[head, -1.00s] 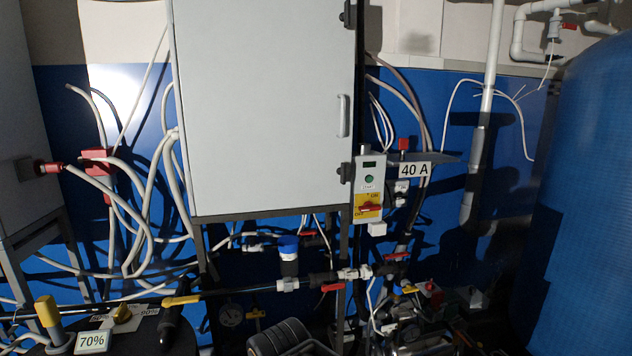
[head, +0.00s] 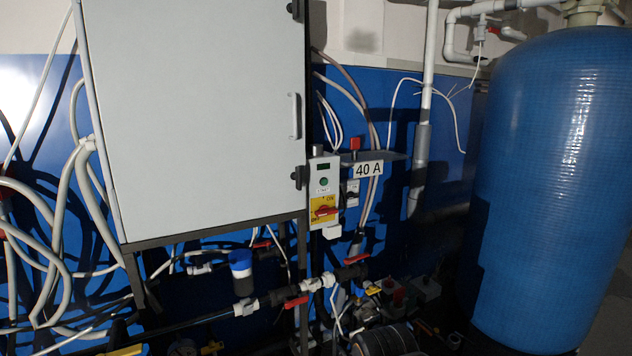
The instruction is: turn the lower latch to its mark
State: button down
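The lower latch (head: 297,178) is a small black fitting at the lower right edge of the grey cabinet door (head: 200,120). It is too small and dark to read its turn or any mark beside it. The upper latch (head: 295,10) is a similar black fitting at the top of the same edge, near the top of the picture. A light vertical handle (head: 295,116) sits between them. The door appears closed. My gripper is not in view.
A control box (head: 323,190) with a red and yellow switch hangs just right of the lower latch, beside a "40 A" sign (head: 368,169). A large blue tank (head: 550,180) stands at the right. Pipes with red-handled valves (head: 296,302) run below the cabinet.

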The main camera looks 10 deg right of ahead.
aim_at(298, 176)
jog(key=u, duration=0.35)
jog(key=i, duration=0.85)
jog(key=z, duration=0.1)
